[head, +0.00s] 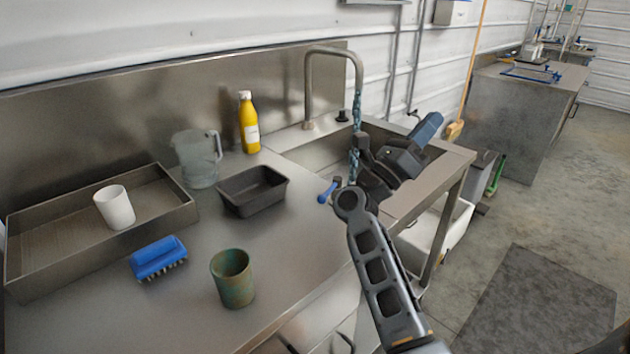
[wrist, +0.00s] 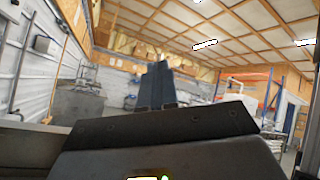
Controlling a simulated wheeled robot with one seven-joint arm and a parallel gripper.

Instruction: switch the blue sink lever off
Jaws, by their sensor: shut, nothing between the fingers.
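The small blue lever (head: 327,191) sits at the front left corner of the sink (head: 310,152), just left of my arm in the head view. I cannot tell its on or off position for sure. A mottled blue-green strand, which looks like running water (head: 356,110), hangs from the end of the curved metal tap (head: 309,85). My gripper (head: 431,122) is over the right part of the sink, pointing up and right, away from and apart from the lever. Its blue-grey fingers (wrist: 158,80) are together and empty in the wrist view. The wrist view does not show the lever.
On the counter left of the sink are a black tub (head: 252,190), a clear jug (head: 197,160), a yellow bottle (head: 249,124), a green cup (head: 232,278), a blue brush (head: 158,258) and a metal tray (head: 40,285) holding a white cup (head: 115,207). Floor is open at right.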

